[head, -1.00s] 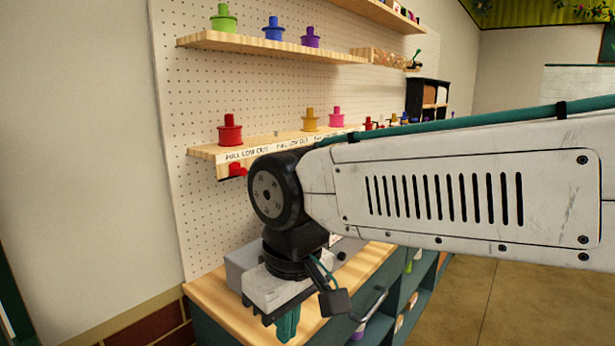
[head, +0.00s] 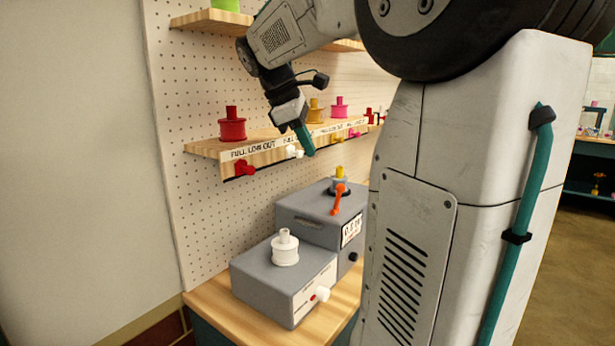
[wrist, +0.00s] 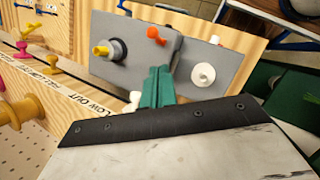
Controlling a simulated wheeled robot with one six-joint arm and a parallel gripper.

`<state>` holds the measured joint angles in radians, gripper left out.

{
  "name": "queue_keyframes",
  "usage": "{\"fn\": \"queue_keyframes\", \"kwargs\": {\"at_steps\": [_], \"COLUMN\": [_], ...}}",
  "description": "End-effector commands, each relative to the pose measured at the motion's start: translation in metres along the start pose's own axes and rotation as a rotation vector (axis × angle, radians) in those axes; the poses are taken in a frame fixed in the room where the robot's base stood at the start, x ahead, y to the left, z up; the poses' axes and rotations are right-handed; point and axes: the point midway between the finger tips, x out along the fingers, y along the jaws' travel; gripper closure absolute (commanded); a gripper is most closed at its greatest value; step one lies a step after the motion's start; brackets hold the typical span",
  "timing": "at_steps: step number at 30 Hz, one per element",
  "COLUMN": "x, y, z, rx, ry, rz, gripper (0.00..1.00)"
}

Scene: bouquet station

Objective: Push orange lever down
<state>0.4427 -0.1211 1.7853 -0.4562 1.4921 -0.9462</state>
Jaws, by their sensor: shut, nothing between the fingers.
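The orange lever (head: 338,198) stands upright, leaning a little, at the front of the taller grey box (head: 308,208). A yellow spool (head: 340,173) sits in a dark ring on top of that box behind the lever. In the wrist view the orange lever (wrist: 155,35) shows beyond my fingertips, apart from them. My gripper (head: 309,150) has teal fingers, which are shut and empty. It hangs above the box, at the height of the labelled shelf, up and left of the lever in the head view. The shut fingers also show in the wrist view (wrist: 157,80).
A lower grey box (head: 285,270) with a white spool (head: 285,248) on top stands beside the taller one on the wooden counter (head: 210,300). The labelled shelf (head: 255,155) with a red spool (head: 232,124) is close to my gripper.

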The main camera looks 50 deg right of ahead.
Motion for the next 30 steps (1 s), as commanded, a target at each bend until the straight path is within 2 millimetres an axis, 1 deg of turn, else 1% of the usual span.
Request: {"fn": "queue_keyframes", "kwargs": {"at_steps": [1,2,5,8,15,18,21,24,30], "x": [0.002,0.003,0.011,0.026,0.07,0.084,0.094,0.099,0.1], "y": [0.007,0.009,0.011,0.011,0.01,0.01,0.01,0.01,0.01], "z": [0.003,0.004,0.005,0.005,0.005,0.005,0.005,0.005,0.005], "rx": [-0.008,-0.013,-0.021,-0.021,-0.02,-0.02,-0.02,-0.02,-0.02], "ry": [-0.011,-0.015,-0.021,-0.021,-0.018,-0.018,-0.017,-0.017,-0.017], "rz": [-0.001,0.0,-0.002,-0.002,-0.001,-0.001,0.0,0.001,0.001], "gripper": [1.0,1.0,1.0,1.0,1.0,1.0,1.0,1.0,1.0]}}
